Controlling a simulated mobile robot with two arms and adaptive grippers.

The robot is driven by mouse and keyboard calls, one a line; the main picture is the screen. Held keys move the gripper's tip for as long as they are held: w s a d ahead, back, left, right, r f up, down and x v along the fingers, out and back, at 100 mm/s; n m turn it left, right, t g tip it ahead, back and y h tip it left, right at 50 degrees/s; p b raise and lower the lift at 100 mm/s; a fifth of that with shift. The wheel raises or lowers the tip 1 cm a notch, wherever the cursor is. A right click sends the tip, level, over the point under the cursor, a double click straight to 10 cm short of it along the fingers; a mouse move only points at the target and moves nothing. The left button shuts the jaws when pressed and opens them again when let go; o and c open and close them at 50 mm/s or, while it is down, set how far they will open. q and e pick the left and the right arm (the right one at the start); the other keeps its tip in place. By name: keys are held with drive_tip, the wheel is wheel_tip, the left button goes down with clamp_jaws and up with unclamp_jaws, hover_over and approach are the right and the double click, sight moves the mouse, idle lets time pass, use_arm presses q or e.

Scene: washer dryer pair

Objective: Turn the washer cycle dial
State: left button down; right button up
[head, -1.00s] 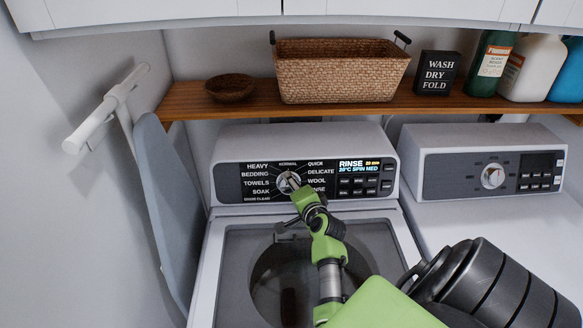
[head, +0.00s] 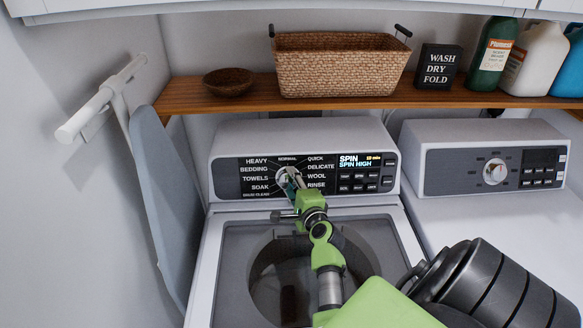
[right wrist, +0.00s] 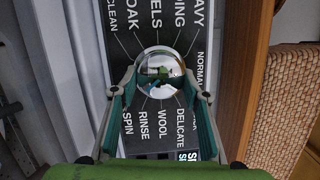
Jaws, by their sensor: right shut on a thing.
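The washer's cycle dial (head: 282,175) is a round shiny knob on the black control panel (head: 228,180), ringed by cycle names. My right gripper (head: 291,180) is at the dial and hides part of it. In the right wrist view the chrome dial (right wrist: 160,70) sits between the two teal-padded fingers of my right gripper (right wrist: 160,92), which is shut on it. The washer's display (head: 357,161) reads SPIN and SPIN HIGH. My left gripper is not in view.
The washer's tub opening (head: 262,285) lies below my right arm. A dryer (head: 480,205) stands to the right. A wooden shelf (head: 240,104) above holds a wicker basket (head: 340,65), a small bowl, a sign and bottles. An ironing board (head: 160,190) leans at the left.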

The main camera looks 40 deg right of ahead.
drive_tip(key=shift+f, duration=0.1)
drive_tip(key=o, duration=1.1)
